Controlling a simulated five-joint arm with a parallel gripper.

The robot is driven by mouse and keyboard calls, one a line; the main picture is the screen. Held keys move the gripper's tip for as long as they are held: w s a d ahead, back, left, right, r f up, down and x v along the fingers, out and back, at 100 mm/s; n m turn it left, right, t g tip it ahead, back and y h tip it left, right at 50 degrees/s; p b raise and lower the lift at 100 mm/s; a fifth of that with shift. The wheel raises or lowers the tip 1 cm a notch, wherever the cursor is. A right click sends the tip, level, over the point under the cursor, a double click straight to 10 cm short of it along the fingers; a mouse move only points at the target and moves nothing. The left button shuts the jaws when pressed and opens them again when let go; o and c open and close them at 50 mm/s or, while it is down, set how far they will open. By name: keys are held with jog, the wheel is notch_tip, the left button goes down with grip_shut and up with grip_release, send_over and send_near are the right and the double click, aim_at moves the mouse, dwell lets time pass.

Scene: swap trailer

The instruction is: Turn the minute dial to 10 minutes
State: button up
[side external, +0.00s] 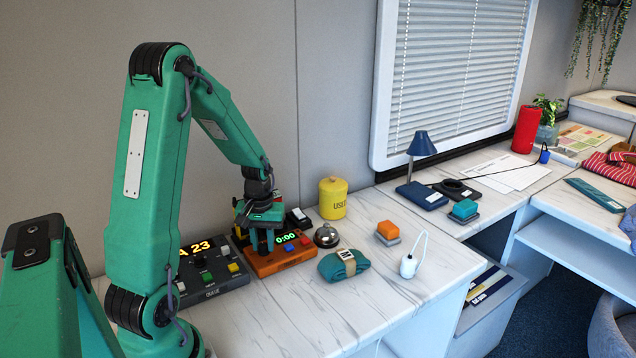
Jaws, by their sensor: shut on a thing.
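The timer is an orange box (275,261) on the white marble counter, in the side external view. Its green display (286,238) shows "0:00" at its right end; the gripper may hide digits further left. A red button and a blue button (289,247) sit on its top, right of the gripper. My gripper (264,246) points down over the left part of the timer. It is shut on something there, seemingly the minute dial. The dial itself is hidden behind the fingers, so its pointer and marks cannot be read.
A dark grey panel (212,292) reading "A 23" with coloured buttons stands close left of the timer. A bell (327,236), a yellow canister (333,198) and a teal wrapped bundle (341,265) stand close right. Further right are an orange-topped block (388,231) and a white corded object (408,267).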

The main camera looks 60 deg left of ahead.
aim_at(263, 245)
jog(key=m, duration=0.5)
jog(key=shift+m, duration=0.3)
jog(key=m, duration=0.5)
jog(key=shift+m, duration=0.4)
jog(key=o, duration=1)
jog(key=shift+r, duration=0.1)
jog(key=shift+r, duration=3.85)
